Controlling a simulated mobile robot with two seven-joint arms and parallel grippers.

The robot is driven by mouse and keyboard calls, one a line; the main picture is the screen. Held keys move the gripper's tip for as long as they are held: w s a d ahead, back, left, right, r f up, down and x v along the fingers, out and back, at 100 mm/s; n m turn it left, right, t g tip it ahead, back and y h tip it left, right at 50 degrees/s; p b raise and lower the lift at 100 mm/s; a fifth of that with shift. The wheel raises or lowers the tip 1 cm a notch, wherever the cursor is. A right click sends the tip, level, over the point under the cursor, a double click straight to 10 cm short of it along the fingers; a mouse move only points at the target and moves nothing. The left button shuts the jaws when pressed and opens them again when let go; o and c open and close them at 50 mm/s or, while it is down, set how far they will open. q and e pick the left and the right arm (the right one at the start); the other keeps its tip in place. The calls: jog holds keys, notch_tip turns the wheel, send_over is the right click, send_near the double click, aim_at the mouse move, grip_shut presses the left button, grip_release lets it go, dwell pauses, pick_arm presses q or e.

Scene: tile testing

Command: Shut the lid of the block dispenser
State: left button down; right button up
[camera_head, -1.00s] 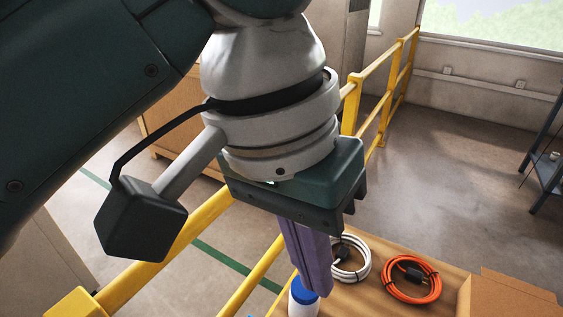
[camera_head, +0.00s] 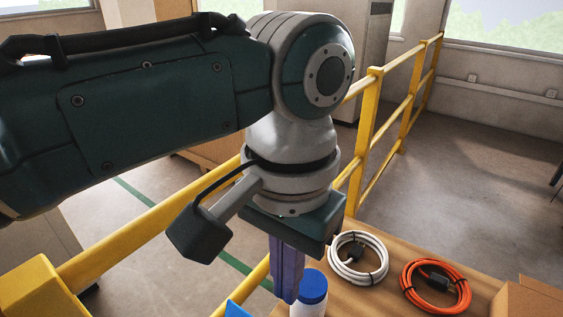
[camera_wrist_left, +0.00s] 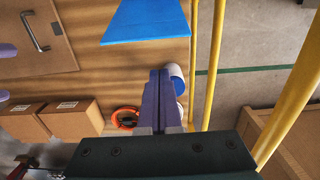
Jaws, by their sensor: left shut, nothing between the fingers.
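My left gripper (camera_head: 289,298) points down with its purple fingers together and nothing between them. It also shows in the left wrist view (camera_wrist_left: 160,78). A flat blue panel (camera_wrist_left: 147,22), possibly the block dispenser's lid, lies ahead of the fingertips in the wrist view, apart from them in the picture. A small blue corner (camera_head: 238,310) at the bottom edge of the head view may be the same panel. The rest of the dispenser cannot be made out. Two purple pieces at the wrist view's left edge may be my right gripper's fingers; they are cut off.
A white bottle with a blue cap (camera_head: 313,285) stands close beside the left fingers. A white cable coil (camera_head: 357,258), an orange coil (camera_head: 436,286) and a cardboard box (camera_head: 530,300) are on the wooden table (camera_head: 395,268). Yellow railing (camera_head: 366,140) runs behind.

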pick_arm(q)
jog(key=shift+s+a+r+p, duration=0.3)
jog(key=shift+s+a+p, duration=0.25)
jog(key=shift+s+p, duration=0.25)
jog(key=shift+s+a+r+p, duration=0.3)
jog(key=shift+s+a+p, duration=0.25)
jog(key=shift+s+p, duration=0.2)
pick_arm(e)
jog(key=shift+r, duration=1.4)
